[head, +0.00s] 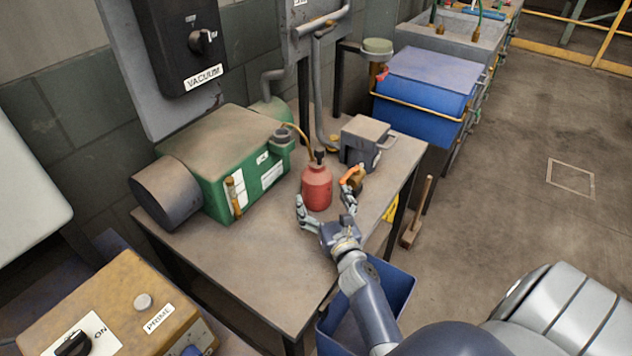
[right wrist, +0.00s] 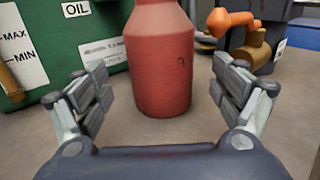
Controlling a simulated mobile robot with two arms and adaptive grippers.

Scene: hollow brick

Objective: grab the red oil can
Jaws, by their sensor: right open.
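The red oil can (head: 316,187) stands upright on the table (head: 250,262), with a dark cap and a thin yellowish spout curving up to the left. In the right wrist view the can (right wrist: 163,60) is centred ahead, its top cut off by the frame. My right gripper (head: 326,202) is open, its fingers on either side of the can's near side. In the right wrist view the fingers (right wrist: 164,95) stand left and right of the can with gaps on both sides. My left gripper is not in view.
A green machine (head: 225,160) marked OIL stands left of the can. A grey box (head: 365,141) stands behind right, with an orange-handled item (head: 352,178) close to the right finger. A blue bin (head: 393,290) is below the table's edge. The front tabletop is clear.

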